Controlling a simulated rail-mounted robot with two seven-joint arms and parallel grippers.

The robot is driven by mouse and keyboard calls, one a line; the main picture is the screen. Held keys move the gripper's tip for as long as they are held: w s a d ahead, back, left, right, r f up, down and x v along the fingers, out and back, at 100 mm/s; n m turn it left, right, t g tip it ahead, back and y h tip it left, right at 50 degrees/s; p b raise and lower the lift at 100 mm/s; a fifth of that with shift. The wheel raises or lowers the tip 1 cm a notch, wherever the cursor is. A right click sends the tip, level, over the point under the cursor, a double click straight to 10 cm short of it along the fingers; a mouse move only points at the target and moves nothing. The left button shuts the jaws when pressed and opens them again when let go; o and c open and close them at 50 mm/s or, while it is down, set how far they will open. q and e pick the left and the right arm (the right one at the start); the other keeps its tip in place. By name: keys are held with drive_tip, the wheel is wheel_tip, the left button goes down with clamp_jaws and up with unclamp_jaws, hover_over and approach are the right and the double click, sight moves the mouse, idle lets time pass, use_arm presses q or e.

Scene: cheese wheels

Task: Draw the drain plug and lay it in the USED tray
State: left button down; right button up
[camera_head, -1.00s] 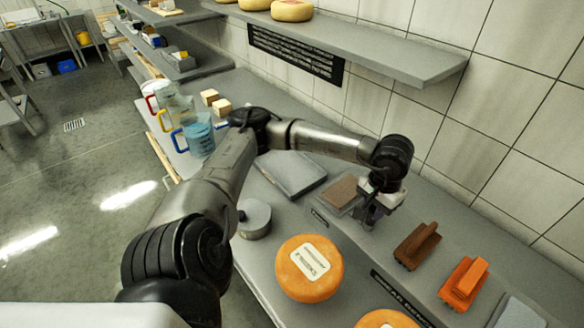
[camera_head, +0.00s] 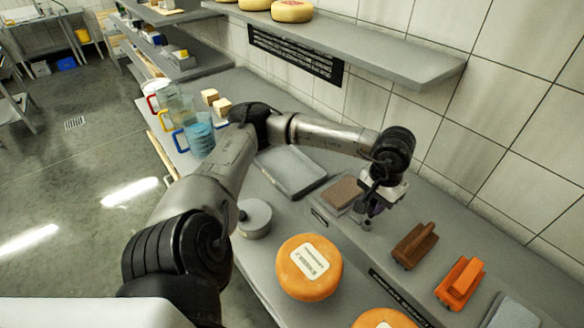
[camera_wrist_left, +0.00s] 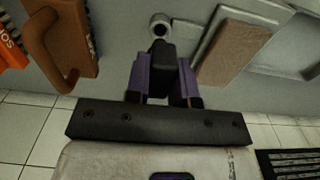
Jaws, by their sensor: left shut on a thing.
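My left gripper (camera_head: 373,207) has its purple fingers shut on a dark block-like piece, apparently the drain plug (camera_wrist_left: 160,62), in the left wrist view. In that view a small pale ring with a dark hole (camera_wrist_left: 160,26) shows just beyond the plug's tip. It is also partly visible below the fingers in the head view (camera_head: 366,223). The plug looks apart from the ring. I cannot read which tray is marked USED. My right gripper is not in view.
A brown pad (camera_head: 343,192) lies in a small holder between tray and gripper. A brown brush (camera_head: 414,245) and an orange brush (camera_head: 461,282) stand to the right. An orange cheese wheel (camera_head: 309,267) and a grey round weight-like piece (camera_head: 255,218) are in front. A shelf (camera_head: 400,62) overhangs behind.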

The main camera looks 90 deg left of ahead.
use_arm(q)
drive_tip(key=shift+r, duration=0.1)
drive_tip(key=shift+r+p, duration=0.5)
drive_tip(key=shift+r, duration=0.2)
drive_tip(key=shift+r+p, duration=0.45)
drive_tip(key=shift+r, duration=0.25)
